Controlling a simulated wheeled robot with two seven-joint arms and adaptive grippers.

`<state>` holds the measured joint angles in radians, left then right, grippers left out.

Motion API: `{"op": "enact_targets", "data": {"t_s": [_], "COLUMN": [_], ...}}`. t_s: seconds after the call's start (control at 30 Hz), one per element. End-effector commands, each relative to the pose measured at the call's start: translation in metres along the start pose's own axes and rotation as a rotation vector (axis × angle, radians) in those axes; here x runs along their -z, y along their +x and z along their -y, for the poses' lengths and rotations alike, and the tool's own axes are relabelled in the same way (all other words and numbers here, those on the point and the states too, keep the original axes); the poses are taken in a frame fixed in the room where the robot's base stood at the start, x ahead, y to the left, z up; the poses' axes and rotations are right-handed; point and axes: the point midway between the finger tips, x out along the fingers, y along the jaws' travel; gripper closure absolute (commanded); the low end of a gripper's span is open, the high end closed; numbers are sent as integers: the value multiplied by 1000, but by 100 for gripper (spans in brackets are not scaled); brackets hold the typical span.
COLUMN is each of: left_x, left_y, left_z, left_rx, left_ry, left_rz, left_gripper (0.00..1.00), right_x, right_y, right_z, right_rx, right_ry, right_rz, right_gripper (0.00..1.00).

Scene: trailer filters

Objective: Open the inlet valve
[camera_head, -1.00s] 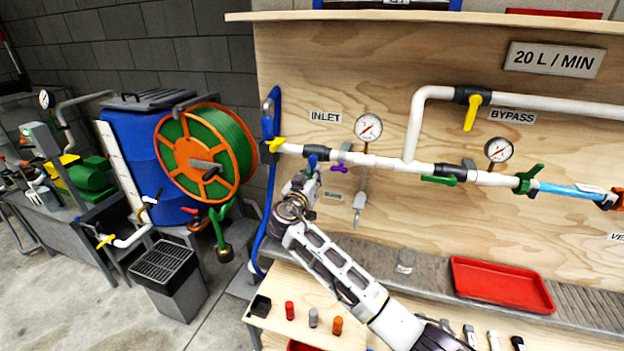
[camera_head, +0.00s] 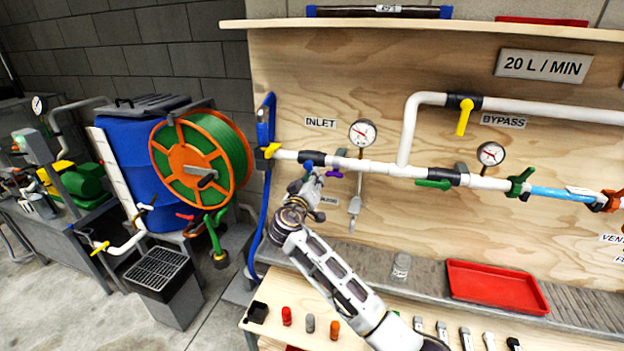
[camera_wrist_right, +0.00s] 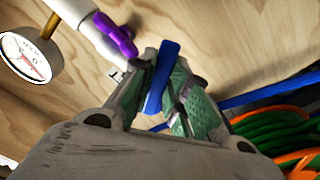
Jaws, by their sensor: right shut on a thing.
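The inlet valve's blue handle (camera_head: 308,165) is on the white pipe (camera_head: 380,166) below the INLET label (camera_head: 320,122). My right gripper (camera_head: 312,180) reaches up to it from below. In the right wrist view the blue handle (camera_wrist_right: 160,80) stands between the green-padded fingers of my right gripper (camera_wrist_right: 168,92), which are shut on it. The valve body is mostly hidden behind the gripper in the head view. My left gripper is not in view.
A purple handle (camera_head: 334,173) and a pressure gauge (camera_head: 362,133) sit just right of the gripper. A yellow bypass handle (camera_head: 463,118) and a green handle (camera_head: 434,184) are farther right. A red tray (camera_head: 496,286) lies on the ledge.

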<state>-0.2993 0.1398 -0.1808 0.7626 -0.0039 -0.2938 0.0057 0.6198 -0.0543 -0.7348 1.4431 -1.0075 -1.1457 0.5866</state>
Motion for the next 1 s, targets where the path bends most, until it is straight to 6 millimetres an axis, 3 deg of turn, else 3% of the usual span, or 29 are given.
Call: {"op": "enact_targets", "data": {"t_s": [0.17, 0.57, 0.6, 0.73, 1.0], "left_x": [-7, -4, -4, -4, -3], "left_y": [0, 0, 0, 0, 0], "left_z": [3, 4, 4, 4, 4], "left_rx": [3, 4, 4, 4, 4], "left_ry": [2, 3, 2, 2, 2], "left_rz": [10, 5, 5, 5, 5], "left_gripper": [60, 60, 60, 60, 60], "right_x": [1, 1, 1, 1, 1], "right_y": [0, 0, 0, 0, 0], "right_z": [-2, -2, -2, -2, -2], "right_rx": [-1, -1, -1, -1, -2], "right_ry": [-29, -34, -34, -34, -34], "right_rz": [-1, -1, -1, -1, 0], "right_gripper": [100, 100, 80, 63, 62]}}
